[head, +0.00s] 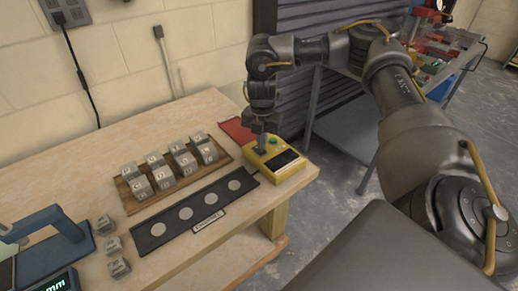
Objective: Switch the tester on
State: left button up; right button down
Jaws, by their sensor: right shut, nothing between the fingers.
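The tester (286,166) is a yellow box near the right end of the wooden table, with a green button (273,141) and a dark display on its top. My right gripper (260,150) points down at the tester's left part, beside the green button. It is shut and empty. Its fingertips are at or just above the tester's top; I cannot tell whether they touch. My left gripper is out of view.
A wooden tray (127,196) with several grey cubes stands left of the tester. A black strip (155,240) with several pale discs lies in front. Loose cubes (113,245), a blue device (50,247) and a green readout (62,283) are at left. A red mat (236,130) lies behind.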

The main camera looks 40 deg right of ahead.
aim_at(262, 152)
jog(key=shift+f+b, duration=0.4)
jog(key=shift+f, duration=0.55)
dwell(0.9)
jog(key=shift+r, duration=0.1)
notch_tip(262, 152, up, 7)
jog(key=p, duration=0.7)
jog(key=shift+s, duration=0.1)
dwell(0.4)
